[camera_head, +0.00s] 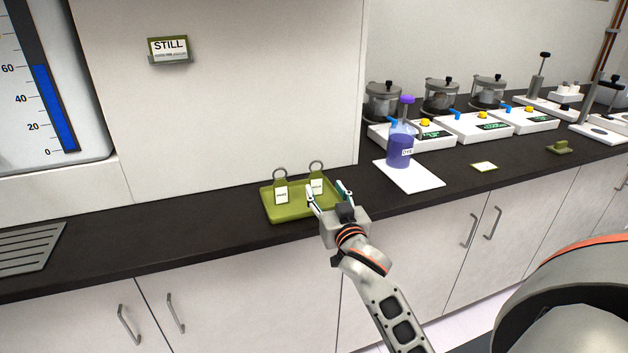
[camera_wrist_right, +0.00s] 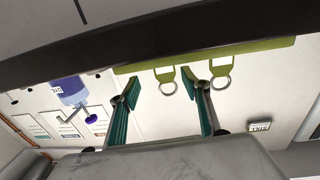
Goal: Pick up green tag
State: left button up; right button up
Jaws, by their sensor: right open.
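Two green tags with metal rings and white labels stand upright in a green tray (camera_head: 290,212) on the dark counter. The left tag (camera_head: 281,196) is clear of my gripper in the head view. The right tag (camera_head: 317,187) is partly covered by a finger. My right gripper (camera_head: 326,189) is open and empty at the tray's right front. In the right wrist view, which is turned over, my open fingers (camera_wrist_right: 163,92) point toward the tray, and one tag (camera_wrist_right: 165,75) shows between them. The other tag (camera_wrist_right: 220,70) is beyond the right finger. My left gripper is out of view.
A bottle of purple liquid (camera_head: 401,150) stands on a white pad (camera_head: 416,179) right of the tray. White devices with jars (camera_head: 445,130) line the counter's back. A STILL sign (camera_head: 169,49) is on the wall. The counter left of the tray (camera_head: 170,225) is clear.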

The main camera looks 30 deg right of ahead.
aim_at(317, 181)
jog(key=x, duration=0.6)
jog(key=shift+w+a+b, duration=0.3)
jog(key=c, duration=0.9)
